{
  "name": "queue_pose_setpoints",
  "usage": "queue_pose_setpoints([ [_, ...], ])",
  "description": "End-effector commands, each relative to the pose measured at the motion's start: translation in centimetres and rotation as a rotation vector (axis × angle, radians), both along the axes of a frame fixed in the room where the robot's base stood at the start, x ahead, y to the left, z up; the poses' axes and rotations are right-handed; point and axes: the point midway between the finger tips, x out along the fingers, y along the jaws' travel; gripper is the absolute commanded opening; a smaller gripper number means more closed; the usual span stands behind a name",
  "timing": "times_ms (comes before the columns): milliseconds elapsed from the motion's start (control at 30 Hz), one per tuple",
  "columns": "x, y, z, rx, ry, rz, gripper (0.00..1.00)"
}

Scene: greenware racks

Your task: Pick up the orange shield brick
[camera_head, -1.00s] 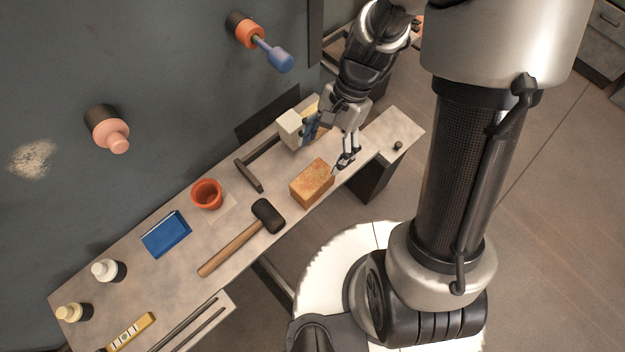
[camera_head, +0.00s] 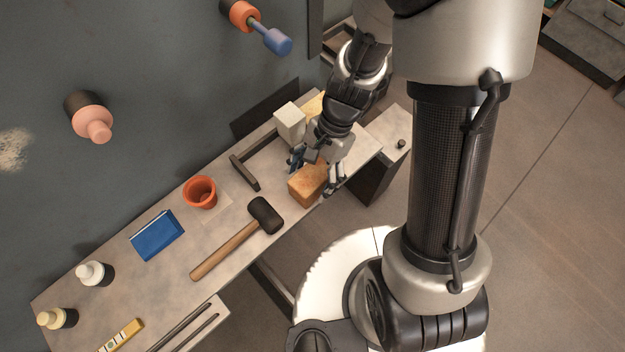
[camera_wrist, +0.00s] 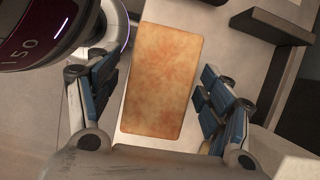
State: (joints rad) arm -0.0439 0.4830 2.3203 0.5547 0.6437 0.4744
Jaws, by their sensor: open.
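The orange shield brick (camera_head: 305,187) lies on the grey bench, below my gripper in the body camera view. In the wrist view the orange brick (camera_wrist: 161,82) fills the middle, its long side running up the picture. My gripper (camera_head: 316,172) is open, with one finger on either side of the brick as seen from above. In the wrist view my gripper (camera_wrist: 158,95) shows blue-padded fingers left and right, with gaps to the brick. I cannot tell how high the fingertips are above the bench.
A black-headed mallet (camera_head: 236,239) lies left of the brick. A dark bracket (camera_head: 245,172) and a cream block (camera_head: 290,124) are behind it. An orange cup (camera_head: 200,192) and a blue box (camera_head: 157,235) stand further left. Bare bench (camera_head: 369,145) shows to the right.

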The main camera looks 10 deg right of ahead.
Motion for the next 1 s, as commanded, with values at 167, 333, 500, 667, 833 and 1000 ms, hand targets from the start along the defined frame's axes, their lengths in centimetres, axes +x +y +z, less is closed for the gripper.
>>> queue_pose_setpoints([
  [167, 0.02, -0.02, 0.04, 0.0, 0.0, 0.0, 0.73],
  [333, 0.02, -0.03, -0.15, 0.0, 0.0, 0.0, 0.73],
  [500, 0.02, -0.03, -0.41, 0.0, 0.0, 0.0, 0.73],
  [667, 0.02, -0.03, -0.45, 0.0, 0.0, 0.0, 0.73],
  [833, 0.02, -0.03, -0.44, 0.0, 0.0, 0.0, 0.72],
  [1000, 0.02, -0.03, -0.44, 0.0, 0.0, 0.0, 0.61],
])
